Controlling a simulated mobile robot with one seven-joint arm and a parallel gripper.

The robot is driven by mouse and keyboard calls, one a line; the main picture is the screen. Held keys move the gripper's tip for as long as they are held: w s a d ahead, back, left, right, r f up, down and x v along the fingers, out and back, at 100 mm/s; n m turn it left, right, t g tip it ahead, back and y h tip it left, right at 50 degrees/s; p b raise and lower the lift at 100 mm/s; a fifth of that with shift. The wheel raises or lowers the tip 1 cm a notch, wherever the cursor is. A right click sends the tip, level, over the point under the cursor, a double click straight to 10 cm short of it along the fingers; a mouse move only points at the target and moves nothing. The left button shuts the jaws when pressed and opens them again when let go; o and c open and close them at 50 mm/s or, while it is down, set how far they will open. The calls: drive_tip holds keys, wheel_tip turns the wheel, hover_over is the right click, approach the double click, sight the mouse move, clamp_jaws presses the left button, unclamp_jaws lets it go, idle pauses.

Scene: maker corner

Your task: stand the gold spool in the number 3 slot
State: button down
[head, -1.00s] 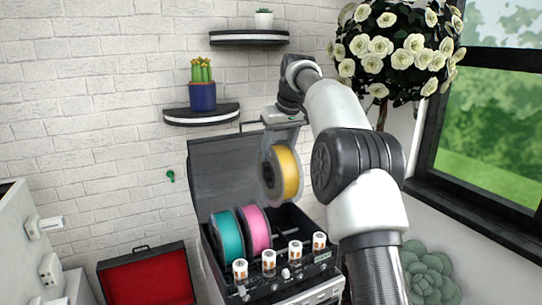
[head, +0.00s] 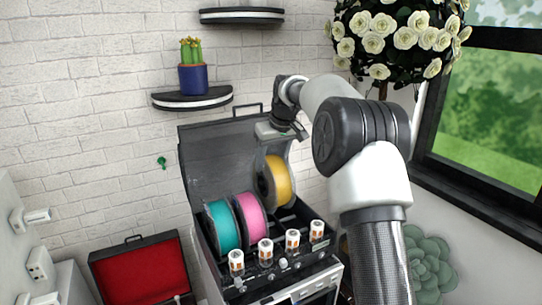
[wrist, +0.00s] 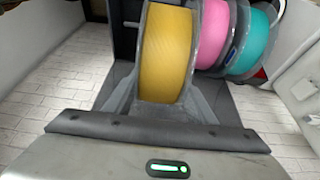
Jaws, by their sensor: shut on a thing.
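The gold spool (head: 281,181) hangs upright from my gripper (head: 290,148), its lower rim at the opening of the black case (head: 318,266). It is just right of the pink spool (head: 250,215); I cannot tell whether its rim touches the case. In the wrist view the gold spool (wrist: 166,50) is between the grey fingers of my gripper (wrist: 164,98), which are shut on it. The teal spool (head: 222,227) stands left of the pink one. Small orange-and-white labelled cylinders line the case front; their numbers are too small to read.
The case lid (head: 220,150) stands open behind the spools. An open red-lined case (head: 138,273) is at the lower left. A wall shelf (head: 192,103) holds a potted cactus (head: 193,72). Room shows in the case right of the gold spool.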

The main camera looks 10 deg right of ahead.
drive_tip(key=shift+f+b, duration=3.25)
drive_tip(key=shift+f, duration=2.15)
drive_tip(key=c, duration=0.7)
unclamp_jaws()
drive_tip(key=shift+s+f, duration=0.1)
drive_tip(key=shift+f, duration=0.15)
drive_tip(key=v, duration=1.7)
drive_tip(key=shift+d+r, duration=0.1)
drive_tip(key=shift+r, duration=0.3)
